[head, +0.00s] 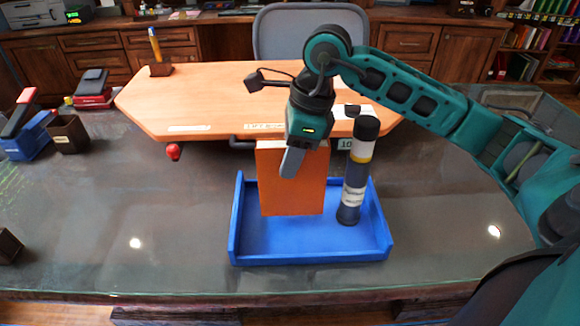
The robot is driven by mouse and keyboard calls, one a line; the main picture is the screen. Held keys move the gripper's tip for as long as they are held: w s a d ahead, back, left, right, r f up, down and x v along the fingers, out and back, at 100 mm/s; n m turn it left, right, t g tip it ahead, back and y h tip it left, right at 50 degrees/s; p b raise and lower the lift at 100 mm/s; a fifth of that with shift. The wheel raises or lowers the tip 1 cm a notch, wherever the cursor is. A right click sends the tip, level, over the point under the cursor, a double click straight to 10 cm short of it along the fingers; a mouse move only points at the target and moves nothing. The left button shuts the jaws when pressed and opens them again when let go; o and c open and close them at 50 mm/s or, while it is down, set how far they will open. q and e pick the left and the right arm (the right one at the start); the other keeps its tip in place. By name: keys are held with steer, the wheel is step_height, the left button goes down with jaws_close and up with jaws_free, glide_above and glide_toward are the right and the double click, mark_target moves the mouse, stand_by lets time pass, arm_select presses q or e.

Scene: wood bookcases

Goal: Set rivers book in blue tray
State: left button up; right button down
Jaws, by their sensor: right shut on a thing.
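My right gripper (292,160) is shut on the top edge of an orange book (293,190), taken to be the rivers book; no title is readable. The book stands upright over the blue tray (310,258), in its left and middle part. I cannot tell whether its lower edge touches the tray floor. A dark bottle (357,170) with a yellow band and white label stands upright in the right part of the tray, apart from the book. My left gripper is not in view.
The dark glossy desk (120,230) is clear around the tray.

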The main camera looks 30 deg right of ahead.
step_height(320, 180, down, 2)
steer(key=shift+f, duration=0.25)
steer(key=shift+f, duration=0.2)
steer(key=c, duration=0.8)
jaws_free()
steer(key=shift+o, duration=0.2)
steer(key=shift+r, duration=0.1)
